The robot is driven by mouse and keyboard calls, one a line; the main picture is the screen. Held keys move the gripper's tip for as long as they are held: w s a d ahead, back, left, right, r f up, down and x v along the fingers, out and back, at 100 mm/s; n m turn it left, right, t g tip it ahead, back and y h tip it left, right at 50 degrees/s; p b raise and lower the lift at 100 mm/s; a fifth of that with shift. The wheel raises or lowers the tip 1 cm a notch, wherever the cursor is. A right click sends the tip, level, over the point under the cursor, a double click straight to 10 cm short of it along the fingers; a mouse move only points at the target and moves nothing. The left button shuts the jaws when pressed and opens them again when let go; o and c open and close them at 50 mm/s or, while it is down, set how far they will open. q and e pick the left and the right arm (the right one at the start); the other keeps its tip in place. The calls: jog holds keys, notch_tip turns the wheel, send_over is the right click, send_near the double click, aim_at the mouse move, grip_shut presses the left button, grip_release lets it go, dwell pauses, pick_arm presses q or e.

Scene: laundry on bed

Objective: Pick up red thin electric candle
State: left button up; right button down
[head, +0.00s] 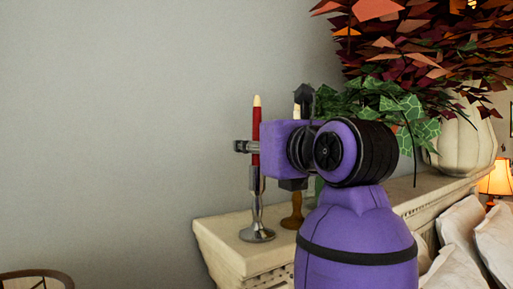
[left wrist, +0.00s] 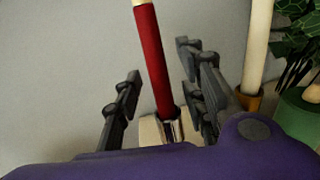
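The red thin candle (head: 256,128) has a cream tip. It stands upright in a silver holder (head: 257,218) at the left end of the mantel. In the left wrist view the red candle (left wrist: 154,55) rises between the two fingers of my left gripper (left wrist: 160,82), with a gap visible on both sides. The left gripper is open around it, just above the holder (left wrist: 173,128). In the head view the left gripper's fingers (head: 244,147) are beside the candle's lower part. My right gripper is not in view.
A white candle (left wrist: 258,45) in a brown holder (head: 292,212) stands close behind, near the right finger. Green leaves (head: 390,110) and a pale ribbed vase (head: 465,140) are on the mantel (head: 225,240) to the right. Pillows (head: 462,235) lie lower right. The wall side is clear.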

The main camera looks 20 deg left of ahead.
pick_arm(q)
grip_shut()
